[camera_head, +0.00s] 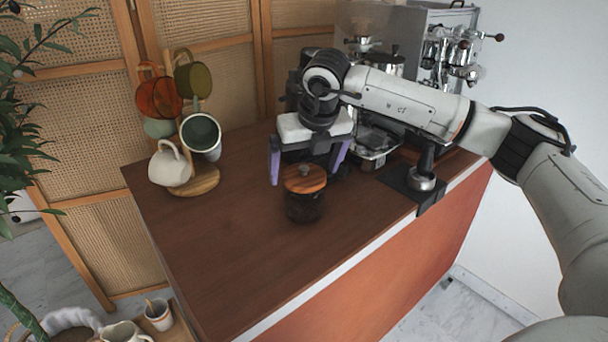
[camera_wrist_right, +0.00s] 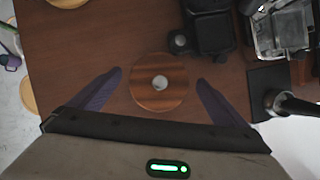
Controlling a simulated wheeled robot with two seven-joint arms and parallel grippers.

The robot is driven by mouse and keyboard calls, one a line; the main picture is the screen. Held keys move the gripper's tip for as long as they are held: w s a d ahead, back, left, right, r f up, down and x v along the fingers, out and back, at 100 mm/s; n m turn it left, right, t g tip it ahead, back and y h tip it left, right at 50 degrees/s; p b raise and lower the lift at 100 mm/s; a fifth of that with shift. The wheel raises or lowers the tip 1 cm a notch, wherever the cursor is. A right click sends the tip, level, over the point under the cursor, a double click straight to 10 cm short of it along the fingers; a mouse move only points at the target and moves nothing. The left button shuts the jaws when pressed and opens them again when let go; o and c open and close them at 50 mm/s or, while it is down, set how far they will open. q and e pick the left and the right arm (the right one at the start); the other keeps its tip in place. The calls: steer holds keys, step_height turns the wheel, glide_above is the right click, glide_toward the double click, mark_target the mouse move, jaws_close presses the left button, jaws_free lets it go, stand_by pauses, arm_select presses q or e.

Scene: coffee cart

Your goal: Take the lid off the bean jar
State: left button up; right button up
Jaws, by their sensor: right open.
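The bean jar (camera_head: 304,207) stands upright on the brown counter, dark inside. Its round wooden lid (camera_head: 305,180) with a small grey knob sits on top; the lid also shows from above in the right wrist view (camera_wrist_right: 160,92). My right gripper (camera_head: 308,167) is open, its two purple fingers spread to either side of the lid. In the right wrist view the lid lies between the fingertips and a little beyond them, with gaps on both sides. The fingers do not touch the lid there. My left gripper is in neither view.
A mug tree with several mugs (camera_head: 172,169) stands at the counter's left. An espresso machine (camera_head: 440,50) and grinder are at the back right, with a tamper (camera_head: 422,178) on a black mat (camera_head: 398,184). The counter's front left (camera_head: 215,260) is clear.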

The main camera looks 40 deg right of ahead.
steer(key=c, duration=1.1)
steer(key=shift+r, duration=0.1)
